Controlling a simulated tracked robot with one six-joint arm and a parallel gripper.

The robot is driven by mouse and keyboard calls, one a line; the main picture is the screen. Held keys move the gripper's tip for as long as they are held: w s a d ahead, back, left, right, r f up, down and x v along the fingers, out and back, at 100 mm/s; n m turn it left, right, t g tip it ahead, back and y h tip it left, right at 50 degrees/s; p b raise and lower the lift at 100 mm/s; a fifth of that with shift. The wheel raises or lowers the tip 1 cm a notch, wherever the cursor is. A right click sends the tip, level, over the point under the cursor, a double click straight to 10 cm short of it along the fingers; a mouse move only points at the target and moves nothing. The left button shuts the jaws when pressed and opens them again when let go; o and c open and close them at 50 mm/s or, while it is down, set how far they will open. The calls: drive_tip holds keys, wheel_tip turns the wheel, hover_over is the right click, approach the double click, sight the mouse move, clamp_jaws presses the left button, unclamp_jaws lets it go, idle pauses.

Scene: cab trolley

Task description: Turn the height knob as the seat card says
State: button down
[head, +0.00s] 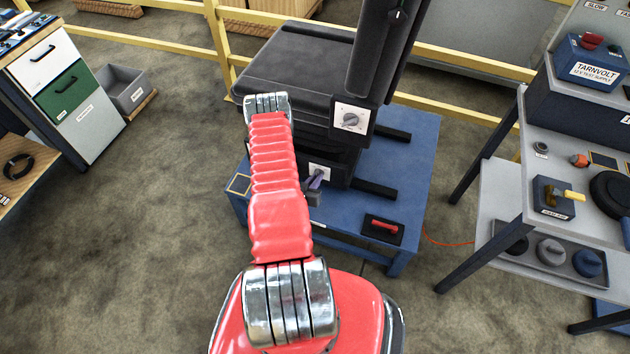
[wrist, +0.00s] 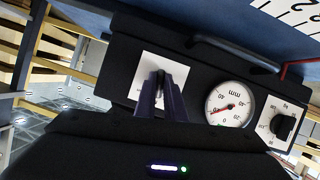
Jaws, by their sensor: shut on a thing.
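The black seat (head: 290,65) stands on a blue platform (head: 410,150). My gripper (head: 315,180) is at a white square plate (head: 318,168) low on the seat's base. In the wrist view its two dark purple fingers (wrist: 160,98) stand in front of that plate (wrist: 150,68), shut on a dark knob largely hidden between them. Its marks cannot be read. Right of it is a round white gauge (wrist: 230,104) marked mm, with a red needle. Further right, a black knob (wrist: 283,127) sits on a white plate marked kg.
A grey dial (head: 351,119) is on the seat's side. A red-handled part (head: 384,226) lies on the platform front. A grey bench (head: 500,210) with knobs and boxes stands right, a drawer cabinet (head: 75,100) left. Yellow rails (head: 450,60) run behind.

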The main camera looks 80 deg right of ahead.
drive_tip(key=m+t, duration=0.1)
drive_tip(key=m, duration=0.1)
drive_tip(key=m+t+h, duration=0.1)
drive_tip(key=m+t, duration=0.1)
drive_tip(key=m, duration=0.1)
drive_tip(key=m+t, duration=0.2)
drive_tip(key=shift+s+d+m, duration=0.15)
drive_tip(key=shift+s+m, duration=0.1)
drive_tip(key=shift+m, duration=0.05)
idle(0.5)
drive_tip(key=c, duration=1.8)
unclamp_jaws()
drive_tip(key=shift+c, duration=0.2)
drive_tip(key=v, duration=1.4)
drive_tip(key=shift+f, duration=0.3)
drive_tip(key=shift+s, duration=0.1)
